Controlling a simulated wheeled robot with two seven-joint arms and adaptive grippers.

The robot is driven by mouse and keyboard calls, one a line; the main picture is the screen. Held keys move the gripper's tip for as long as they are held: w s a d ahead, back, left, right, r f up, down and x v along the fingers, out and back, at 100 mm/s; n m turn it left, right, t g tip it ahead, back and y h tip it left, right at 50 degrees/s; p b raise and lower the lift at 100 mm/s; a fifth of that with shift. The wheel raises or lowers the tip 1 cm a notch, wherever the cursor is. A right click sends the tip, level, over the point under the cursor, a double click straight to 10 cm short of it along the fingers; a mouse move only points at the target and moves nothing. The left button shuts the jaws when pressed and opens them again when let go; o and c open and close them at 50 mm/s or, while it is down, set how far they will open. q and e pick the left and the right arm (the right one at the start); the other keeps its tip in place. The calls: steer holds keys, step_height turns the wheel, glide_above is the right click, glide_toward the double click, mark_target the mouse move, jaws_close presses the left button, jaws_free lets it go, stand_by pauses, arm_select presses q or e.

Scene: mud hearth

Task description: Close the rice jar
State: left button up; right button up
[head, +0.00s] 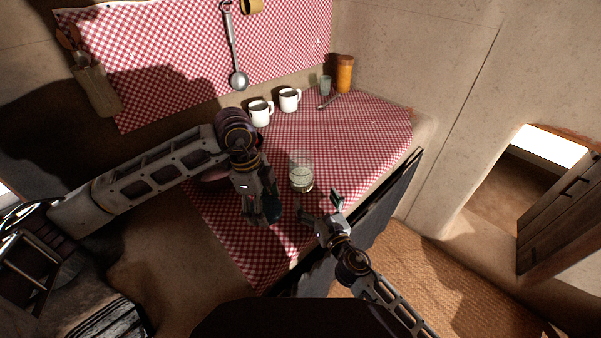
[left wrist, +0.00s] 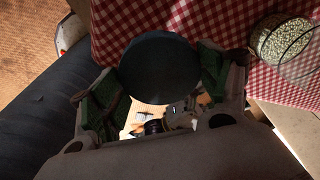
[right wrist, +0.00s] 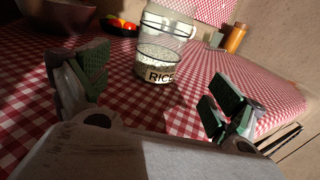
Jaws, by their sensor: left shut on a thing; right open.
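The rice jar (head: 301,179) is clear glass, stands upright on the checked cloth and has an open top. In the right wrist view the jar (right wrist: 157,58) shows its RICE label and pale grains low inside. My left gripper (head: 264,208) is left of the jar, apart from it. It is shut on a dark round lid, which shows in the left wrist view (left wrist: 160,66) between the green-padded fingers. My right gripper (head: 321,207) is open and empty, just in front of the jar, with the jar beyond its fingers in the right wrist view.
Two white mugs (head: 260,113) stand behind the jar, with a grey-green cup (head: 326,85) and an orange canister (head: 345,74) farther back. A bowl (right wrist: 57,14) and a dark plate of red and yellow items (right wrist: 122,25) lie left. The cloth right of the jar is clear.

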mark_target(306, 182)
steer(key=shift+w, duration=0.1)
steer(key=shift+x, duration=2.95)
steer(key=shift+x, duration=3)
steer(key=shift+r, duration=0.1)
steer(key=c, duration=1.4)
